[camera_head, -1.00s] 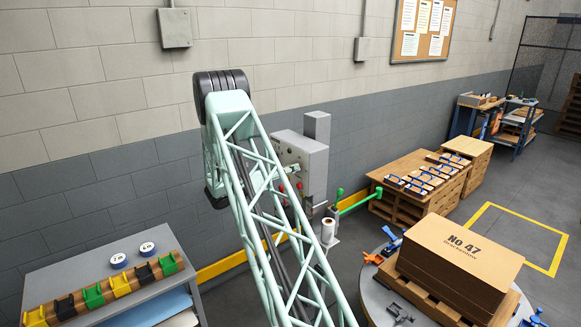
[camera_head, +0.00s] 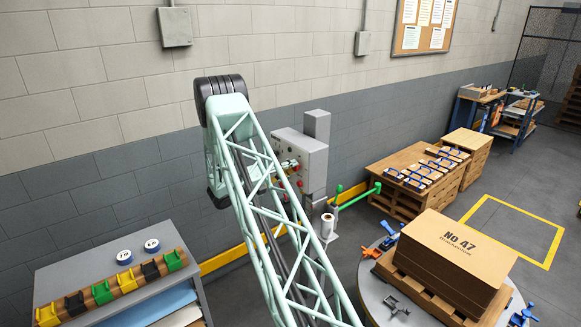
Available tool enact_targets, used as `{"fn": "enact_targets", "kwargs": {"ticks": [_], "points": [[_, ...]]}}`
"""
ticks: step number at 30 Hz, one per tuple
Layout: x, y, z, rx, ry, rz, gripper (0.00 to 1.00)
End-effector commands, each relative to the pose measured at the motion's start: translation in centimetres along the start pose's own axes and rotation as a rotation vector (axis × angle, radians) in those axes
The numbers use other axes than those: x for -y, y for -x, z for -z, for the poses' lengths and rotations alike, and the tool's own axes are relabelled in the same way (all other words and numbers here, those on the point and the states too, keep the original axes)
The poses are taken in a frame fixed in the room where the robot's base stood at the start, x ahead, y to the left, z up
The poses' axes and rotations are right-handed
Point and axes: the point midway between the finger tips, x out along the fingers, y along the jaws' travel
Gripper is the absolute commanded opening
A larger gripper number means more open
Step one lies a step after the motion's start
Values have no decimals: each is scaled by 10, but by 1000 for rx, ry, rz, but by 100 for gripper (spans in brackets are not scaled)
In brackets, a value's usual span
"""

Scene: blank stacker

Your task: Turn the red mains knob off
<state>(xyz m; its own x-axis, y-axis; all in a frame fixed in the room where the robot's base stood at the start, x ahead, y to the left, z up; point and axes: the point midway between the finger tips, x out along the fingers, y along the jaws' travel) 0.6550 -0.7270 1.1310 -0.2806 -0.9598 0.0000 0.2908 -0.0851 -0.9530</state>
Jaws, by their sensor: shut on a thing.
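The grey control cabinet (camera_head: 314,160) stands against the wall in the middle of the view, partly behind my pale green lattice arm. Small red and yellow parts (camera_head: 288,164) show on its front, close to the arm's edge. A small red part (camera_head: 299,183) sits lower on the same face. I cannot tell which of these is the red mains knob or how it is turned.
A grey table (camera_head: 180,280) at the lower left holds a rack of coloured holders (camera_head: 127,281) and two tape rolls. A stack of brown blanks (camera_head: 455,258) on a pallet stands at the lower right. A white roll (camera_head: 327,225) stands below the cabinet.

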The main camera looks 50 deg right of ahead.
Motion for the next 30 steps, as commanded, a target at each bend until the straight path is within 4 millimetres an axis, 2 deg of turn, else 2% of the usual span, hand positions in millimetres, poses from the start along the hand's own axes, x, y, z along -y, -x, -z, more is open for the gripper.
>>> {"fn": "enact_targets", "kwargs": {"ticks": [9,23,24,28,30], "points": [[0,0,0,0,112,0,12],[-1,0,0,0,128,0,12],[-1,0,0,0,128,0,24],[-1,0,0,0,128,0,36],[0,0,0,0,127,0,36]]}}
